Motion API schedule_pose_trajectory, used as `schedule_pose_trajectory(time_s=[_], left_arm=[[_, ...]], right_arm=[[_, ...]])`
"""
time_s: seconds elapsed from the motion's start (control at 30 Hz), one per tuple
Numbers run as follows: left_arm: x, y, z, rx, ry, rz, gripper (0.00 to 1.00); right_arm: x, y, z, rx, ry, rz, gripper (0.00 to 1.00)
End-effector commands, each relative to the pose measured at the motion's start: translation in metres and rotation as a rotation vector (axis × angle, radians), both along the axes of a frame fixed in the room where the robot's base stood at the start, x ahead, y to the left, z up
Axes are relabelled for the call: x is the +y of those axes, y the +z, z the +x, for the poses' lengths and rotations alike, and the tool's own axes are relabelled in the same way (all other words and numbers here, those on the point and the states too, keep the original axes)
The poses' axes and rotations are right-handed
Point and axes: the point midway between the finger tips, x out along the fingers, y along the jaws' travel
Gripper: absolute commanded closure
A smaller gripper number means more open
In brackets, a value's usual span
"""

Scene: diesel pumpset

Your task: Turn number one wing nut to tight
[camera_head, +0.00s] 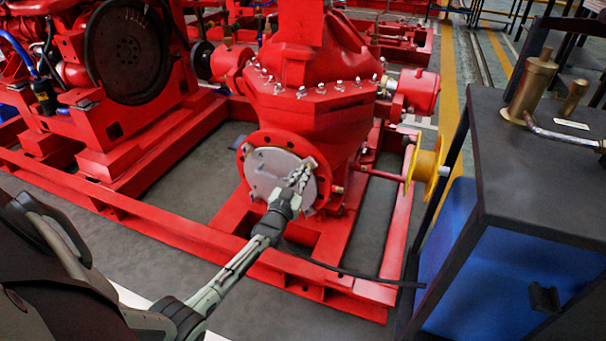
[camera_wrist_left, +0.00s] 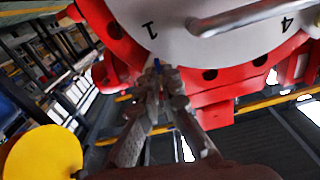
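A round grey cover plate (camera_head: 266,168) sits on the front flange of the red pump. In the left wrist view the plate (camera_wrist_left: 185,42) shows a printed "1" on the left, a "4" on the right and a bar handle (camera_wrist_left: 255,14). My left gripper (camera_head: 301,175) is at the plate's right edge. In the left wrist view its fingertips (camera_wrist_left: 164,84) are close together at the rim just below the "1". A small blue bit shows between the tips. The number one wing nut is not clearly seen there, and whether the fingers grip it cannot be told. My right gripper is not in view.
The red pump body (camera_head: 310,110) rises behind the plate, and a red base frame (camera_head: 215,240) runs below. A yellow disc (camera_head: 426,166) stands right of the plate. A dark-topped blue cabinet (camera_head: 530,160) stands at the right. Grey floor is open at the front left.

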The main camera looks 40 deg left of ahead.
Motion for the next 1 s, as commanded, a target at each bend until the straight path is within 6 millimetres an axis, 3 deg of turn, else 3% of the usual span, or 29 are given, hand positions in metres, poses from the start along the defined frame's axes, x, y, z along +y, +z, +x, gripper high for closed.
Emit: schedule_pose_trajectory(time_s=[0.57,1.0], left_arm=[[0.001,-0.001,0.000,0.126,0.010,0.533,1.00],[0.001,-0.002,-0.001,0.221,0.015,0.940,1.00]], right_arm=[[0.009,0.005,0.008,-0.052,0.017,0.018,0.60],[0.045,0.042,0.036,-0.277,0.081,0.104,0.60]])
